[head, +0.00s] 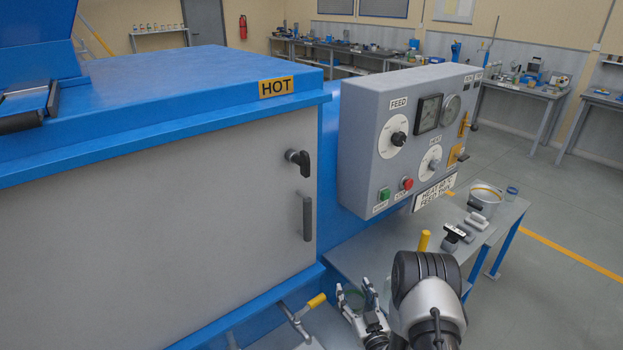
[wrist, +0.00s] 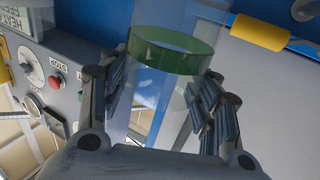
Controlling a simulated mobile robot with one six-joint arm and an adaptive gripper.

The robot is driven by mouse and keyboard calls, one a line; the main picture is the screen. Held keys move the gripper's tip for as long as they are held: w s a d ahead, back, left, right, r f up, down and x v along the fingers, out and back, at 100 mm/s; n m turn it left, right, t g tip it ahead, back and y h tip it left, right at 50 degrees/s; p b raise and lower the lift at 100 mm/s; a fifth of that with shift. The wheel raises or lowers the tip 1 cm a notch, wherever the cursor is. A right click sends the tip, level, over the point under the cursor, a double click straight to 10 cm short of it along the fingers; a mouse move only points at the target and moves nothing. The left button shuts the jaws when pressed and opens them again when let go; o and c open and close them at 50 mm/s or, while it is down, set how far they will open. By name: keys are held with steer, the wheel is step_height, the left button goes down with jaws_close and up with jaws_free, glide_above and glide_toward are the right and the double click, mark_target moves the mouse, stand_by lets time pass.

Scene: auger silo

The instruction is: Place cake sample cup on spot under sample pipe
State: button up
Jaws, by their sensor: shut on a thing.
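A clear cup with a green band (wrist: 172,58) is between the fingers of my gripper (wrist: 160,100) in the wrist view. The fingers are shut on it, one on each side. In the head view my gripper (head: 360,306) is low in the middle, in front of the blue machine, beside a lever with a yellow grip (head: 316,300). The cup shows there only as a small greenish patch (head: 355,298) between the fingers. I cannot make out the sample pipe or the spot under it for certain.
A grey control box (head: 400,140) juts out above a grey side table (head: 345,258). The yellow lever grip also shows in the wrist view (wrist: 258,32). The machine's door (head: 160,235) is shut.

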steer(key=s+r+m+h, duration=0.2)
steer(key=s+r+h, duration=0.1)
steer(key=r, duration=2.4)
steer(key=shift+a+r+m+h, duration=0.2)
steer(key=shift+r+m+h, duration=0.1)
steer(key=shift+r+h, duration=0.1)
